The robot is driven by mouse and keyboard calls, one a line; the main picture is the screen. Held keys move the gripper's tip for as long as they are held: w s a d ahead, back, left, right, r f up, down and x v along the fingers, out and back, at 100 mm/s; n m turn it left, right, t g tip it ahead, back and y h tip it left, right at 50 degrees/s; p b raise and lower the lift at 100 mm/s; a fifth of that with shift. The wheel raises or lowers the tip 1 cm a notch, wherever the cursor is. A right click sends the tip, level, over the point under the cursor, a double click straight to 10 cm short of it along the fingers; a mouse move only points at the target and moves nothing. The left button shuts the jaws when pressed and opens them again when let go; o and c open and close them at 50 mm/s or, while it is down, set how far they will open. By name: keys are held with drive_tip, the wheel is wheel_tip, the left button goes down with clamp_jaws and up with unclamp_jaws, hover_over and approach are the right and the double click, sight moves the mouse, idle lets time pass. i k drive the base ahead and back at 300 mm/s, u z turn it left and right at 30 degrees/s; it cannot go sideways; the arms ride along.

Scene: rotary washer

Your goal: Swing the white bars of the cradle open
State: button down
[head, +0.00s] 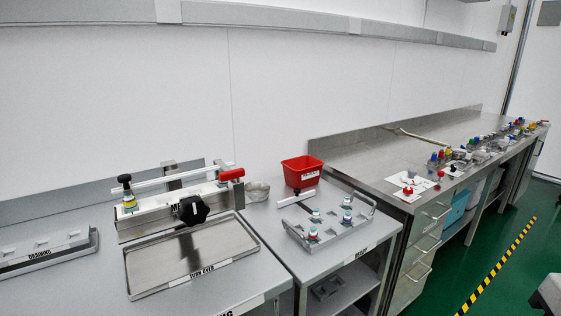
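The cradle (150,222) stands on the grey table at the left, behind a shallow steel tray. It is a long metal frame with a black star-shaped knob (193,210) on its front, a red handle (231,174) at its right end and a black-topped knob (124,179) at its left end. A long white bar (160,182) runs lengthwise above the frame. A second white strip (150,207) lies lower along it. How the bars are latched is too small to tell. My gripper is not in view.
The steel tray (135,283) reads "TURN OVER". A draining tray (45,258) is at the left. A cluttered steel counter (370,165) extends beyond.

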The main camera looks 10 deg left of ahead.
sight(125, 178)
drive_tip(key=i, duration=0.8)
drive_tip(key=u, duration=0.65)
drive_tip(key=i, duration=0.4)
drive_tip(key=u, duration=0.3)
